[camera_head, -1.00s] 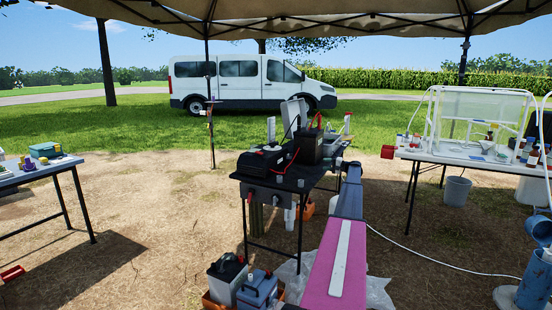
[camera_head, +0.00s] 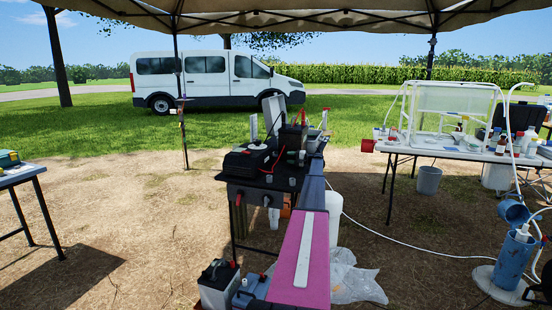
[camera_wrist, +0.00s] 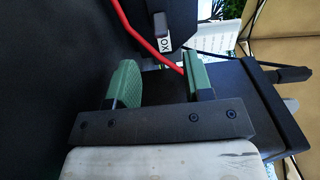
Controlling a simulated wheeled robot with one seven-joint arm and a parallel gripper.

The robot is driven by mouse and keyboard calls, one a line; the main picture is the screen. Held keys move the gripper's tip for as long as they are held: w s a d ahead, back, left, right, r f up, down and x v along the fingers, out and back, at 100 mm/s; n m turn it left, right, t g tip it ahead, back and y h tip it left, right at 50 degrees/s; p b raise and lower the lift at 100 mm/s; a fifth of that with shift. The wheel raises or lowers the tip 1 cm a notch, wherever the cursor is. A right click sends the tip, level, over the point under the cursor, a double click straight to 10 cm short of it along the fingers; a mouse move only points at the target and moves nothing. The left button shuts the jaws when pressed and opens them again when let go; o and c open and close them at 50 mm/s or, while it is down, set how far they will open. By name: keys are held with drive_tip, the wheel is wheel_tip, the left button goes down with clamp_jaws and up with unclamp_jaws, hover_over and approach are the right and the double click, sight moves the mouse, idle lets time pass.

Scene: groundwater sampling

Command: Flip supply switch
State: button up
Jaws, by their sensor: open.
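My gripper (camera_wrist: 160,78) is open, with its two green fingers apart and nothing held between them. In the wrist view a dark box (camera_wrist: 152,18) with a small white label stands beyond the fingers, and a red cable (camera_wrist: 138,40) runs down past them. In the head view my arm reaches to the black table (camera_head: 272,192) with black equipment boxes (camera_head: 250,159); the gripper is hard to make out there. I cannot pick out the supply switch for certain in either view.
A battery-like box (camera_head: 218,284) and a blue-grey box (camera_head: 252,288) stand on the ground by the table. A clear plastic sheet (camera_head: 357,285) lies right of my arm. A white table (camera_head: 455,152) with bottles stands at the right; bare ground lies left of the black table.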

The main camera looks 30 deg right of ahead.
sight(277, 156)
drive_tip(key=x, duration=0.9)
drive_tip(key=shift+s, duration=0.1)
clamp_jaws()
